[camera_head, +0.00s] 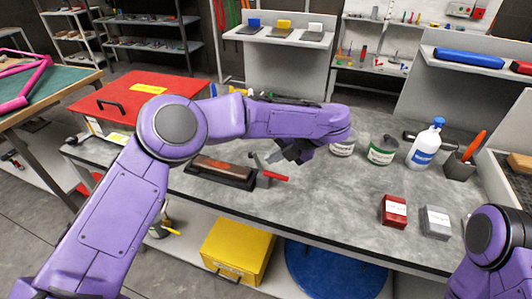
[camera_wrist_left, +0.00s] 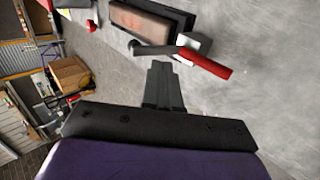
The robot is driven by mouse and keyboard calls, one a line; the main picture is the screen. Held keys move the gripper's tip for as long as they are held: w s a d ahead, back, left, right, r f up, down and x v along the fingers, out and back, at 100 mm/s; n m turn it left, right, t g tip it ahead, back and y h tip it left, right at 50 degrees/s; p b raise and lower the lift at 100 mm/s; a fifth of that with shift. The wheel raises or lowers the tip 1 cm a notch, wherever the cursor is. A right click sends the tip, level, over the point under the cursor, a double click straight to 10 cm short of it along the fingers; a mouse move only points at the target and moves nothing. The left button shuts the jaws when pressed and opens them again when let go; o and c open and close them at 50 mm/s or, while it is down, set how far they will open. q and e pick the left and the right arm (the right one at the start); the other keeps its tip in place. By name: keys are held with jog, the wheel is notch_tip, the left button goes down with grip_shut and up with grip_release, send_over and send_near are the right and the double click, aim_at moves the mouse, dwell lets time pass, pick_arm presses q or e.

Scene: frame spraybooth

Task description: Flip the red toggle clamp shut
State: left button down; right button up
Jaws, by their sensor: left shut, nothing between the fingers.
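The toggle clamp has a red handle (camera_head: 273,176) that lies low and points right, beside a long dark fixture (camera_head: 222,172) with a reddish-brown block in it. In the left wrist view the red handle (camera_wrist_left: 205,64) joins a dark metal arm and a small grey base. My left gripper (camera_head: 272,158) is above the bench near the clamp. In the left wrist view my left gripper's fingers (camera_wrist_left: 159,66) are together and empty, their tips close to the clamp's dark arm; I cannot tell whether they touch. My right gripper is out of the picture.
A red box (camera_head: 140,95) stands at the bench's left. Cans, a blue-and-white spray bottle (camera_head: 425,145) and a dark cup (camera_head: 459,166) stand at the back right. A small red box (camera_head: 394,210) and a grey one (camera_head: 436,222) sit nearer. The bench's front middle is clear.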

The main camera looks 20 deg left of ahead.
pick_arm(q)
jog(key=shift+a+f, duration=0.2)
jog(key=shift+a, duration=0.4)
jog(key=shift+a+f, duration=0.2)
jog(key=shift+a, duration=0.4)
